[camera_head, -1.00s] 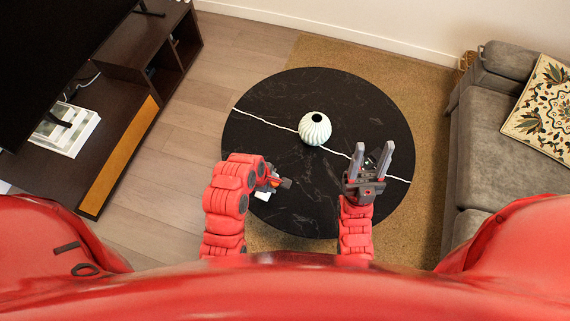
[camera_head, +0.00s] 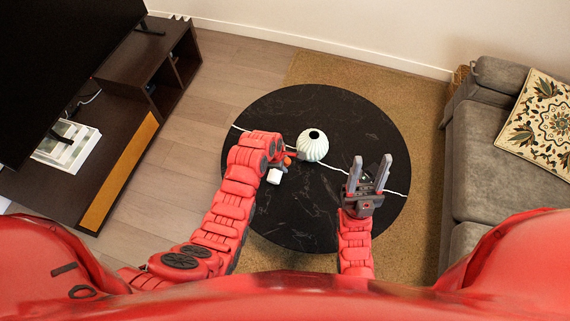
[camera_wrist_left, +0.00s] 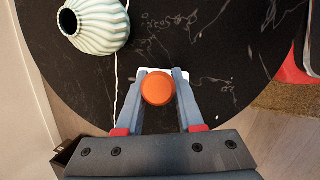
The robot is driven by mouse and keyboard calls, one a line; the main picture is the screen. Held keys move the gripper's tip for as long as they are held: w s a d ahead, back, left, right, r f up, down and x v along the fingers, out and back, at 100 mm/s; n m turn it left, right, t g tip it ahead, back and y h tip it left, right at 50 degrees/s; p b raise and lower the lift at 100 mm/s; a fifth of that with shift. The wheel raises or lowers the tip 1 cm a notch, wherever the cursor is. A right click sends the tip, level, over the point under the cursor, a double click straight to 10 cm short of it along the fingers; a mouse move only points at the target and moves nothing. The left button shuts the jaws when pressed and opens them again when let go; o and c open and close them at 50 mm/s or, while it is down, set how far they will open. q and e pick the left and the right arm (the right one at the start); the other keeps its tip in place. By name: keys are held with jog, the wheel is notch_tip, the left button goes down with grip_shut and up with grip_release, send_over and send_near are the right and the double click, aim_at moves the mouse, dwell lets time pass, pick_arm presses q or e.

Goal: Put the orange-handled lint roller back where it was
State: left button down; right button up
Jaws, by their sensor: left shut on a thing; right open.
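The lint roller shows an orange handle (camera_head: 288,161) and a white roller part (camera_head: 274,177) in the head view. My left gripper (camera_head: 282,160) is shut on it, over the left part of the black round table (camera_head: 320,105). In the left wrist view the round orange handle end (camera_wrist_left: 158,88) sits between the two fingers, with a white edge behind it. I cannot tell whether the roller touches the table. My right gripper (camera_head: 369,174) is open and empty over the table's right part.
A pale ribbed vase (camera_head: 313,147) stands on the table, close to my left gripper; it also shows in the left wrist view (camera_wrist_left: 97,24). A grey sofa (camera_head: 485,135) is on the right, a dark TV cabinet (camera_head: 110,105) on the left. The table's far part is clear.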

pick_arm(q)
jog(key=shift+w+d, duration=0.1)
jog(key=shift+w, duration=0.3)
jog(key=shift+s+f+p, duration=0.1)
jog(key=shift+f+p, duration=0.35)
jog(key=shift+f, duration=1.45)
